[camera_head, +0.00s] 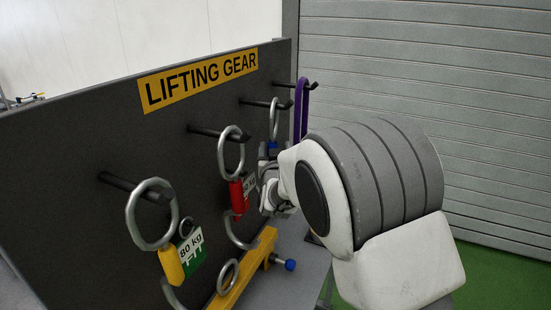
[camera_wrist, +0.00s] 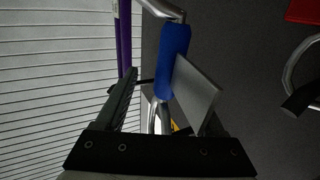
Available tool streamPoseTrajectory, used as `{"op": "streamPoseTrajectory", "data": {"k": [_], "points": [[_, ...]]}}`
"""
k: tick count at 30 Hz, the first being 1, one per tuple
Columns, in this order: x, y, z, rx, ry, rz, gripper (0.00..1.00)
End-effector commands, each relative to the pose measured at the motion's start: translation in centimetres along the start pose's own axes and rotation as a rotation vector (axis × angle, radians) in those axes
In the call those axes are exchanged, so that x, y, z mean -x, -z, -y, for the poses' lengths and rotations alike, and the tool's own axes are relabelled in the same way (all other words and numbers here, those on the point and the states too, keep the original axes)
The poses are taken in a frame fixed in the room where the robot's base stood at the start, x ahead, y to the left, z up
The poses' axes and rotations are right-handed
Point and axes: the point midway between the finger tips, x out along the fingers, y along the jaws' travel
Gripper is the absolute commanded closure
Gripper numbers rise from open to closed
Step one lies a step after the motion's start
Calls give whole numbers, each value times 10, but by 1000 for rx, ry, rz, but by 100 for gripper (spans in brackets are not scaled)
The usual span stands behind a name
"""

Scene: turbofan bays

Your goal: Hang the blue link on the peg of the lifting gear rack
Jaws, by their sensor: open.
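The dark lifting gear rack (camera_head: 80,140) carries a row of pegs in the head view. The blue link's steel ring (camera_head: 274,118) hangs at the third peg (camera_head: 257,103), counted from the near end. Its blue body (camera_wrist: 174,55) is upright in the wrist view, with steel above and below it. My gripper (camera_wrist: 158,88) is open, with one finger on each side of the lower part of the blue body. I cannot tell whether either finger touches it. In the head view my wrist hides most of the link below its ring.
A red link (camera_head: 238,190) and a yellow link (camera_head: 171,265) with an 80 kg tag hang on nearer pegs. A purple sling (camera_head: 300,110) hangs on the far peg, close beside my gripper. A yellow beam (camera_head: 245,270) stands below. A shutter (camera_head: 430,60) is behind.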

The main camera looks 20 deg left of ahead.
Motion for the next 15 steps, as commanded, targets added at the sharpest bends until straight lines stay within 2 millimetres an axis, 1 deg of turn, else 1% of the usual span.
{"op": "streamPoseTrajectory", "data": {"k": [5, 11, 15], "points": [[20, 1, 1, -2, 1, -2, 30], [57, 1, 1, -3, 2, -3, 30], [86, 1, 1, -1, 2, -3, 30]]}}
